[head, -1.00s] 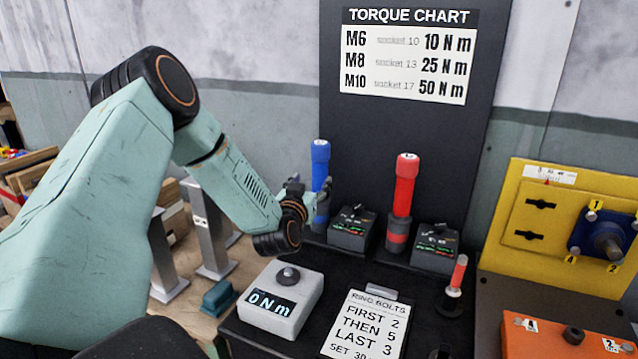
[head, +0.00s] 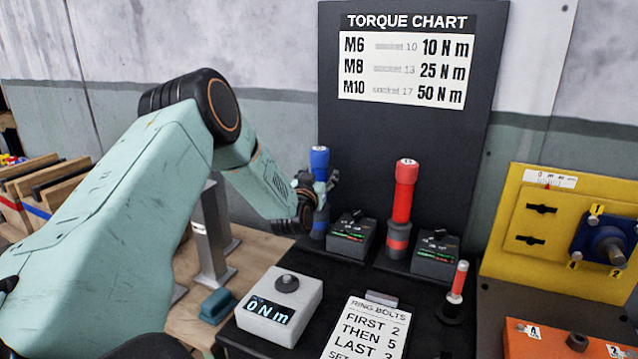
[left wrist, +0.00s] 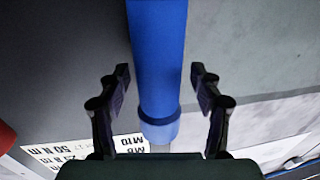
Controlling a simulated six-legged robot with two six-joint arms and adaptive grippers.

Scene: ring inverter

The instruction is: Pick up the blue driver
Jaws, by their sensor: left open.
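The blue driver (head: 319,160) stands upright at the back left of the black bench mat, against the dark board. My left gripper (head: 322,188) is at the driver's height, its wrist covering part of the driver's left side. In the left wrist view the blue driver (left wrist: 158,60) runs between the two open fingers of the gripper (left wrist: 158,88), with a gap on each side. The fingers do not touch it there. My right gripper is not in view.
A red driver (head: 404,190) stands to the right, with black boxes (head: 352,235) beside the drivers. A white torque display (head: 280,305) reading 0 N m and a ring bolts card (head: 366,328) lie in front. A yellow panel (head: 520,200) stands at right.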

